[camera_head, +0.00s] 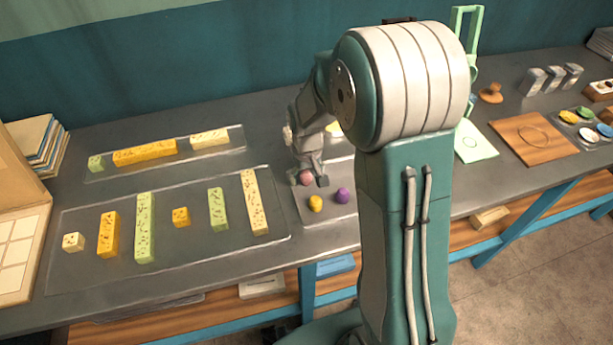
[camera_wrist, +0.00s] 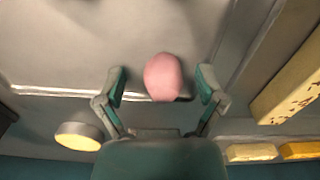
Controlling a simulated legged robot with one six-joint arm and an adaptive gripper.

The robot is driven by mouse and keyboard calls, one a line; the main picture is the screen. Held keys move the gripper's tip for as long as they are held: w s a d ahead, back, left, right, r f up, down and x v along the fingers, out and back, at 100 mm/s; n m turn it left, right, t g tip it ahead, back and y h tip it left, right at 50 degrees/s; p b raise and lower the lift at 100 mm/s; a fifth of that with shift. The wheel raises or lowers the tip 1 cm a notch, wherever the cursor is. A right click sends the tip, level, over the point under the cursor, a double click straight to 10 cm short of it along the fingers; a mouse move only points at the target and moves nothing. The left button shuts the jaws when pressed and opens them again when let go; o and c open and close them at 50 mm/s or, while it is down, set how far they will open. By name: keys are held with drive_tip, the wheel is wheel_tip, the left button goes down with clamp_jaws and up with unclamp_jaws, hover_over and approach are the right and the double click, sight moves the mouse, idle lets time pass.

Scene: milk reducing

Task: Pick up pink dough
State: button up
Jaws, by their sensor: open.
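The pink dough (camera_head: 306,177) is a small rounded lump on a grey tray (camera_head: 318,214) on the table. In the wrist view the pink dough (camera_wrist: 163,77) sits between the two fingertips, with a gap on each side. My gripper (camera_head: 310,180) points down over it in the head view, and its fingers partly hide the dough. In the wrist view my gripper (camera_wrist: 162,80) is open and empty.
A yellow lump (camera_head: 315,203) and a purple lump (camera_head: 342,195) lie close by on the tray. Several yellow and green blocks (camera_head: 145,228) lie to the left. A wooden board (camera_head: 533,140) lies to the right. My arm hides part of the table.

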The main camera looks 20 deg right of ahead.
drive_tip(key=shift+a, duration=0.25)
drive_tip(key=c, duration=1)
drive_tip(key=shift+c, duration=0.2)
drive_tip(key=shift+d, duration=0.1)
